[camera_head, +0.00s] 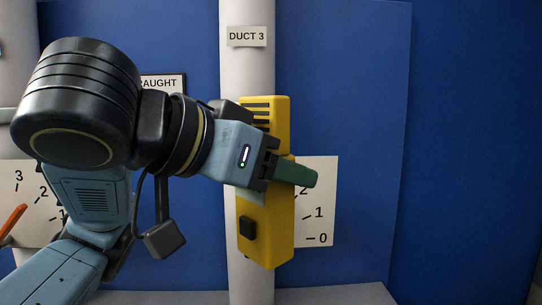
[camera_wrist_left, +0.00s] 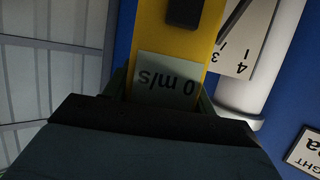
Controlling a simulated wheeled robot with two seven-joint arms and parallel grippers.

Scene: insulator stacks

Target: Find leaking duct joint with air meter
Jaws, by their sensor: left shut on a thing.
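My left gripper (camera_head: 284,172) is shut on the yellow air meter (camera_head: 266,235) and holds it upright, slightly tilted, in front of the pale duct marked DUCT 3 (camera_head: 247,75). From this view I cannot tell whether the meter touches the duct. The meter has dark slots at its top and a black button low on its face. In the left wrist view the meter's grey display (camera_wrist_left: 165,80) appears upside down and reads 0 m/s; the gripper may hide part of it. My right gripper is not in view.
A scale card (camera_head: 318,215) with 2, 1 and 0 sits behind the meter, partly covered. Another card (camera_head: 33,185) and an orange piece (camera_head: 13,221) show at left. My arm partly hides the DRAUGHT sign (camera_head: 163,83). The blue panel (camera_head: 360,100) at right is clear.

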